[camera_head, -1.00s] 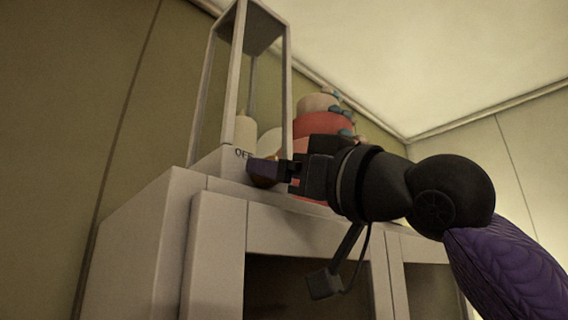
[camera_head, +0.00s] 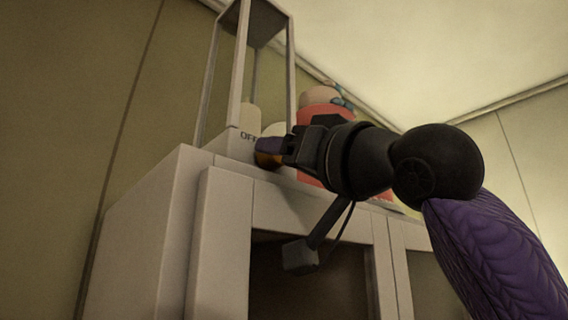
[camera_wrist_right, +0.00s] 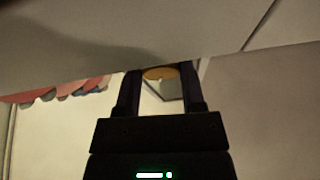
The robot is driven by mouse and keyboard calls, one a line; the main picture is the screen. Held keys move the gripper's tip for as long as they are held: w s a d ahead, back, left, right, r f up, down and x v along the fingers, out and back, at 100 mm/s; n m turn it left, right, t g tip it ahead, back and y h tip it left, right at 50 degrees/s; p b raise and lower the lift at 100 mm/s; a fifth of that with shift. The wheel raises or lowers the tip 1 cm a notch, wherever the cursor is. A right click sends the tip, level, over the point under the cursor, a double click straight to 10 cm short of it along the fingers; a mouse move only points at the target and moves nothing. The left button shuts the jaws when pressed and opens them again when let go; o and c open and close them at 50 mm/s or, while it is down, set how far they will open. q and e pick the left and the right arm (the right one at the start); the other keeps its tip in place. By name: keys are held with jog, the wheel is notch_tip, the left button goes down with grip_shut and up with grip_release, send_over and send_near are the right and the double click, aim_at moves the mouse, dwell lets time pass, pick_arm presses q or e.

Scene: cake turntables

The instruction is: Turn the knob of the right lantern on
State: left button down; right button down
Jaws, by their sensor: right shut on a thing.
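A pale lantern (camera_head: 238,84) with a tall open frame and a candle (camera_head: 249,117) inside stands on top of the cabinet. The word OFF shows on its base, partly covered by my gripper. My right gripper (camera_head: 262,152) is at the front of the base, its fingers shut on a gold-brown knob (camera_head: 270,159). In the right wrist view the knob (camera_wrist_right: 160,73) shows as a gold disc between the two fingers of my right gripper (camera_wrist_right: 160,78). Any ON label is not visible. My left gripper is not in view.
A tiered red and cream cake (camera_head: 322,99) stands behind my right gripper, partly hidden by it. The white cabinet (camera_head: 150,220) has framed doors under the lantern. A wall rises close on the left.

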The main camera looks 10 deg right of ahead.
jog(key=shift+s+m+t+h+b, duration=0.1)
jog(key=shift+m+t+h+b, duration=0.5)
jog(key=shift+m, duration=0.85)
jog(key=shift+m+t+h+b, duration=0.25)
jog(key=shift+m+h, duration=0.55)
jog(key=shift+m, duration=0.65)
jog(key=shift+c, duration=1)
grip_release()
jog(key=b+v, duration=0.6)
jog(key=v, duration=0.4)
